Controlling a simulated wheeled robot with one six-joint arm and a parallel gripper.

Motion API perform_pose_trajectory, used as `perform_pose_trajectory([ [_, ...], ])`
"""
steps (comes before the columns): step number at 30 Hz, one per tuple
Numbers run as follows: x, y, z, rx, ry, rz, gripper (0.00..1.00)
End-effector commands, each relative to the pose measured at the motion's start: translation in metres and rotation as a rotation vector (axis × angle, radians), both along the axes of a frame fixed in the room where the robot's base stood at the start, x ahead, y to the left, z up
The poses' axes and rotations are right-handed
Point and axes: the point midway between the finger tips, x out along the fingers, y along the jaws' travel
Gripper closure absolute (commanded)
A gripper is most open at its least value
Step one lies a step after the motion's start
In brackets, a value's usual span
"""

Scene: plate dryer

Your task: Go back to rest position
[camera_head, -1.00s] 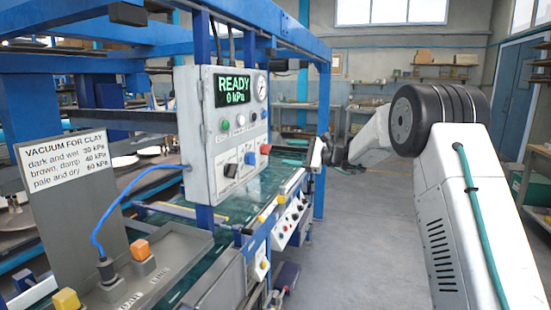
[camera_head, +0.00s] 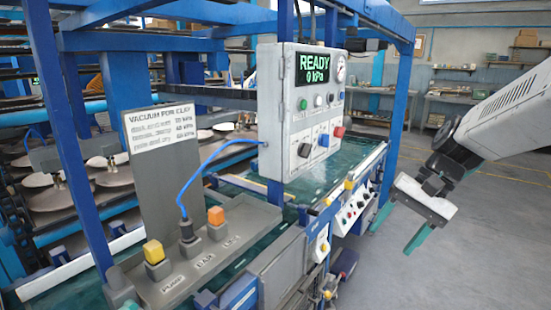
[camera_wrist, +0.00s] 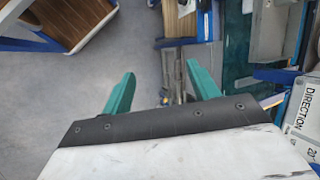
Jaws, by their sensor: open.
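My gripper (camera_head: 400,230) hangs from my arm at the right of the head view, beside the machine and over open floor. Its two green fingers are spread apart with nothing between them. In the wrist view my gripper (camera_wrist: 163,92) also shows open and empty, the fingers wide apart above the grey floor and the machine's edge. The control box (camera_head: 276,155) on the blue frame reads "READY 0 kPa". A vacuum sign (camera_head: 160,145) stands to its left, its lines partly blurred.
A grey panel (camera_head: 205,262) with a yellow button (camera_head: 154,252), an orange button (camera_head: 216,215) and a blue cable is at front left. Round plates (camera_head: 110,177) sit on racks behind. Blue frame posts (camera_head: 403,95) stand close to my arm. Floor at right is clear.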

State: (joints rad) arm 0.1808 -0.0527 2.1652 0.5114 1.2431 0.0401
Motion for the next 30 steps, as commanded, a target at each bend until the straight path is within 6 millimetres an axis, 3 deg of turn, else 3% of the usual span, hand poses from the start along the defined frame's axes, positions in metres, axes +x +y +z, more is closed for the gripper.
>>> perform_pose_trajectory([
  [1, -0.028, -0.001, 0.003, -0.061, -0.016, 0.056, 0.40],
  [6, -0.106, -0.016, 0.001, -0.261, -0.064, 0.225, 0.40],
  [9, -0.144, -0.025, -0.001, -0.364, -0.102, 0.305, 0.40],
  [13, -0.181, -0.034, -0.002, -0.466, -0.158, 0.374, 0.40],
  [18, -0.202, -0.032, 0.004, -0.506, -0.241, 0.397, 0.40],
  [30, -0.204, -0.027, 0.013, -0.512, -0.287, 0.400, 0.40],
])
